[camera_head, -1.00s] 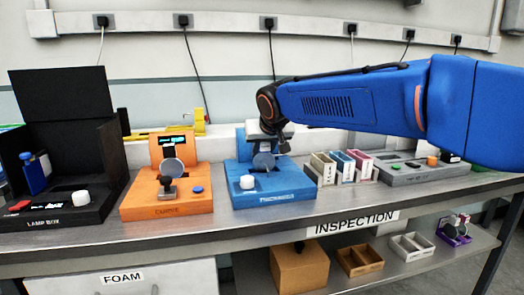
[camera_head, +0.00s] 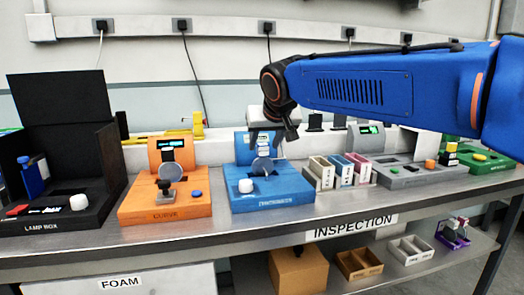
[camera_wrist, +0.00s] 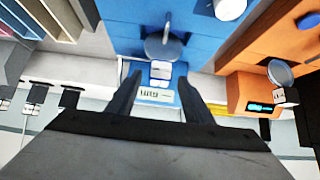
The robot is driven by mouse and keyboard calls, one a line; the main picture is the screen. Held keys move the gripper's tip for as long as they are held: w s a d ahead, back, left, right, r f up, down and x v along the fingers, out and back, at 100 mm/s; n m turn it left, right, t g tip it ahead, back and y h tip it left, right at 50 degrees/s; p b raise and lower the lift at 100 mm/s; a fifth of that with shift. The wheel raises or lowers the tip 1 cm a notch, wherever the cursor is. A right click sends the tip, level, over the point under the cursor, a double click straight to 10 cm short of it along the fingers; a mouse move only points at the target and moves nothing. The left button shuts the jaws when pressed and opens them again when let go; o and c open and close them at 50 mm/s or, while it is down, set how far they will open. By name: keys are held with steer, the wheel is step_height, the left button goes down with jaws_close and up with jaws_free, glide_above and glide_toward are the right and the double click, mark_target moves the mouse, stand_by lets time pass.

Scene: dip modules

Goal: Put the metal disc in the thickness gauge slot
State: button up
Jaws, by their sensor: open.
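A round grey metal disc (camera_head: 262,166) stands upright in the blue gauge (camera_head: 272,188). The gauge's front label is too blurred to read. The disc also shows in the wrist view (camera_wrist: 160,46), its lower edge at a dark slot in the blue base. My gripper (camera_head: 277,141) is above the gauge, in front of its upright screen panel. In the wrist view my gripper's fingers (camera_wrist: 161,74) are spread, with the gauge's screen (camera_wrist: 158,96) between them. The disc lies beyond the fingertips, apart from them.
An orange gauge (camera_head: 165,208) labelled CURVE, holding another round disc, stands left of the blue one. A black lamp box (camera_head: 55,222) is at far left. Several small coloured bins (camera_head: 320,174) and a grey device (camera_head: 400,180) stand to the right. The bench's front strip is clear.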

steer(key=shift+v, duration=2.25)
steer(key=shift+m+g+h, duration=0.3)
steer(key=shift+h, duration=0.1)
steer(key=s+d+f, duration=0.1)
steer(key=d, duration=0.2)
steer(key=s+d+f, duration=0.2)
steer(key=d, duration=0.1)
steer(key=s+d+f, duration=0.1)
steer(key=d, duration=0.3)
steer(key=shift+s+f, duration=0.2)
steer(key=shift+f, duration=0.05)
steer(key=s+d+f+m+g, duration=0.1)
steer(key=s+d+f, duration=0.9)
steer(key=s+f, duration=0.3)
steer(key=s+d+f+m+g+h, duration=0.1)
steer(key=s+d+f+g, duration=0.1)
steer(key=s+d+f, duration=0.8)
steer(key=s+f, duration=0.2)
steer(key=s, duration=0.2)
steer(key=shift+s+f+m+h, duration=0.2)
steer(key=shift+f+m+h, duration=0.1)
steer(key=shift+f, duration=0.1)
steer(key=shift+d, duration=0.15)
